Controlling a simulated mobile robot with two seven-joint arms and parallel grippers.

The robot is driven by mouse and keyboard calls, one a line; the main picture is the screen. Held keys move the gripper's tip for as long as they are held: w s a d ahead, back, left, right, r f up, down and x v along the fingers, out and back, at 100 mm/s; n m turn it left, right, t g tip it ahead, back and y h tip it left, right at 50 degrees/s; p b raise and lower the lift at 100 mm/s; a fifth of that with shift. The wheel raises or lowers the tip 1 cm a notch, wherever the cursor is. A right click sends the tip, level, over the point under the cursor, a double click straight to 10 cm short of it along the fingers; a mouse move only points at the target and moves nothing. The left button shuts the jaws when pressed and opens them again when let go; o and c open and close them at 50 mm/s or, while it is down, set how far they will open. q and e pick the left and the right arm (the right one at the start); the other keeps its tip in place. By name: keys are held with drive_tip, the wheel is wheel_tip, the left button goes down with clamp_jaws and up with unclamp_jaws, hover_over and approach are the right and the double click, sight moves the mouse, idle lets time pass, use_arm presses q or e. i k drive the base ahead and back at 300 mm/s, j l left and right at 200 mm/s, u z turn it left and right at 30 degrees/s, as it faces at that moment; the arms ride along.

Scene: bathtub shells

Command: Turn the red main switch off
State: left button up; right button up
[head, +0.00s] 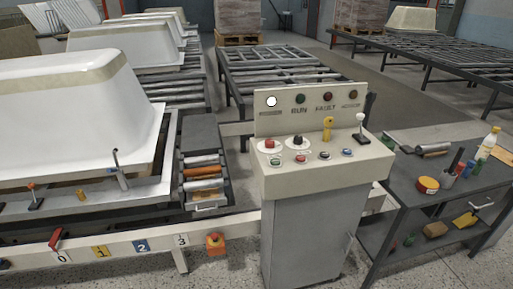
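A grey-cream control console (325,180) stands in the middle of the head view. On the left of its sloping top is a red rotary knob (269,143) on a round white plate, which looks like the red main switch. Its exact pointing direction is too small to tell. A black rotary knob (298,141) on a similar plate sits just right of it. On the upright back panel, a white lamp (271,101) at the left is bright. The green lamp (300,98) and red lamp (327,98) look dark. Neither of my grippers is in view.
A yellow switch (327,123), a white-knobbed lever (361,125) and several push buttons share the console. A red lever (56,238) and red emergency button (214,240) are on the left rail. A dark bench (405,165) with bottles stands right. Bathtub shells (70,110) fill the left.

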sight(269, 143)
drive_tip(key=i+j+z, duration=0.1)
drive_tip(key=j, duration=0.2)
drive_tip(key=i+j+z, duration=0.1)
drive_tip(key=i+j, duration=0.3)
drive_tip(key=j, duration=0.25)
drive_tip(key=i+j+z, duration=0.15)
drive_tip(key=j, duration=0.2)
drive_tip(key=i+j+z, duration=0.1)
drive_tip(key=j, duration=0.25)
